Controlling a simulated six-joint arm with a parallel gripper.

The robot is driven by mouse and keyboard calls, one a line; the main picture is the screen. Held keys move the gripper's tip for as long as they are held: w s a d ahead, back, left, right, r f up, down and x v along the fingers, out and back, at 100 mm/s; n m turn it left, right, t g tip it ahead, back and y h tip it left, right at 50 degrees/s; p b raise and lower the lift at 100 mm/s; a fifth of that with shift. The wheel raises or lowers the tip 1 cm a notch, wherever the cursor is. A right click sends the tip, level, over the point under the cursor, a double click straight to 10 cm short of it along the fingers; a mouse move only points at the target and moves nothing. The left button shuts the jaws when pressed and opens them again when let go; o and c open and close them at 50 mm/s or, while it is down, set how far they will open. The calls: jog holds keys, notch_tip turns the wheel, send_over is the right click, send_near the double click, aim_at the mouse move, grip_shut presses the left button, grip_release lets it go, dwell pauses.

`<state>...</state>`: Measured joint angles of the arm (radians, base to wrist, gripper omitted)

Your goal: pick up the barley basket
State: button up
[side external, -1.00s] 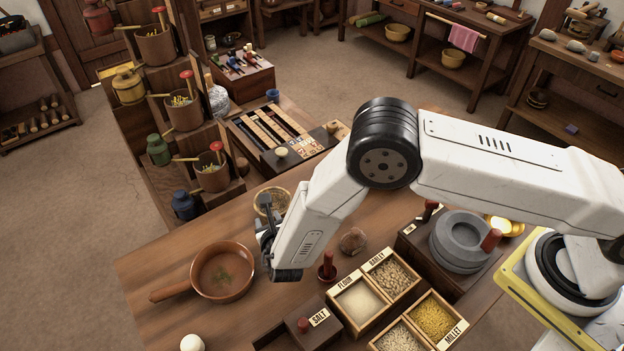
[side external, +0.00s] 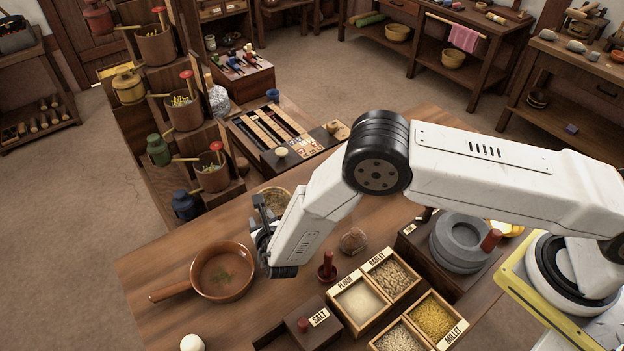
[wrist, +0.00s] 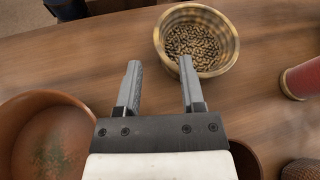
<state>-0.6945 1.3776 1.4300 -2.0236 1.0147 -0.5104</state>
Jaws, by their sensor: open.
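A round pale basket with dark striped grains stands upright on the table. It shows in the wrist view (wrist: 222,64), and in the side view (side external: 284,195) it is partly hidden behind my gripper. I take it for the barley basket; its label, if any, is not visible. My gripper (wrist: 159,66) is open with nothing between its fingers. In the wrist view its right fingertip overlaps the basket's near left rim, and the left finger is over bare wood. I cannot tell whether that finger touches. In the side view my gripper (side external: 263,212) is beside the basket.
A brown pan (side external: 222,272) lies left of my gripper, also large in the wrist view (wrist: 50,140). A red-handled tool (side external: 327,267), a brown lump (side external: 353,240) and grain boxes (side external: 357,302), one labelled BARLEY, stand to the right. A counting board (side external: 285,138) is behind.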

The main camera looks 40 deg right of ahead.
aim_at(274, 208)
jog(key=shift+x, duration=2.55)
jog(key=shift+r, duration=0.1)
grip_shut()
